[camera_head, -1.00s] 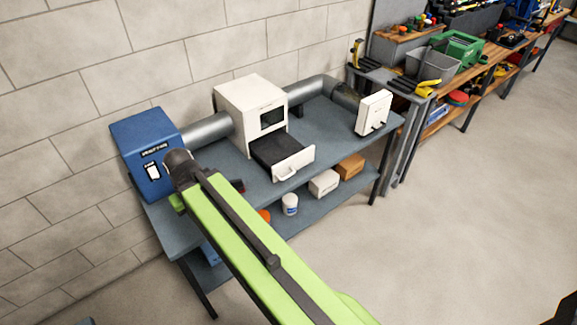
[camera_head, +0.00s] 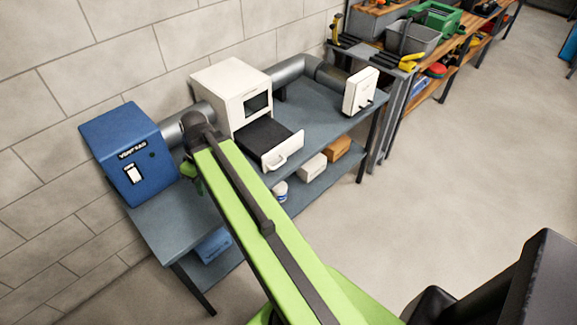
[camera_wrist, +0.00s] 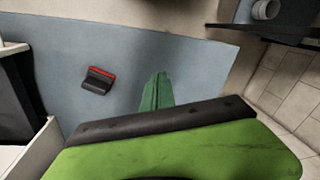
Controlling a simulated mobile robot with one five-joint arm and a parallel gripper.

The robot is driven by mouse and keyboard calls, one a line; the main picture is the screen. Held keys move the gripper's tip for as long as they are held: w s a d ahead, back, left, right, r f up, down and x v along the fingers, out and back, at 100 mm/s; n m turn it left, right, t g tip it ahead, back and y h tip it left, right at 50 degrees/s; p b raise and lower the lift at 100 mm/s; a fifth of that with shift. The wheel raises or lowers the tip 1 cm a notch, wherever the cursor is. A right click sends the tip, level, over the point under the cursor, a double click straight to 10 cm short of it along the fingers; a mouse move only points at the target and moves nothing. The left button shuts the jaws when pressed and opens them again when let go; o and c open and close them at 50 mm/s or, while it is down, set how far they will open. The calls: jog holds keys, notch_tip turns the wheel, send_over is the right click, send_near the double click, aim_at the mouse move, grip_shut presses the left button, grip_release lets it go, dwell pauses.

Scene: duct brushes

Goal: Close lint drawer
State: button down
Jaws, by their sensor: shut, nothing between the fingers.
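The lint drawer (camera_head: 284,150) stands pulled out of the white box (camera_head: 232,95), showing its dark inside and a white front with a handle. In the wrist view the drawer's white front (camera_wrist: 38,150) and dark side lie at the left edge. My gripper (camera_head: 188,172) is in the head view left of the drawer, partly hidden by my arm. In the wrist view my gripper (camera_wrist: 157,92) is shut and empty over the bench top, to the right of the drawer and apart from it.
A small red-and-black object (camera_wrist: 98,80) lies on the bench (camera_wrist: 200,65) between drawer and gripper. The blue box (camera_head: 128,152) stands left of my arm. A white panel unit (camera_head: 361,92) is at the right end. Boxes (camera_head: 313,167) sit on the lower shelf.

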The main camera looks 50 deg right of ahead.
jog(key=s+d+n+t+y+b, duration=0.15)
jog(key=s+d+n, duration=0.35)
jog(key=d, duration=0.6)
jog(key=s+d+n+t+y+b, duration=0.1)
jog(key=s+d+n+t, duration=0.2)
jog(key=s+d, duration=0.65)
jog(key=s+d+n+t+y+b, duration=0.15)
jog(key=s+d+n, duration=0.25)
jog(key=d, duration=0.9)
jog(key=w+a+f+h+b, duration=0.1)
jog(key=w+a+f+b, duration=0.2)
jog(key=w+f+b, duration=0.3)
jog(key=w+b, duration=0.1)
jog(key=w, duration=0.2)
jog(key=shift+a+f, duration=0.35)
jog(key=shift+f, duration=0.05)
jog(key=shift+d, duration=0.1)
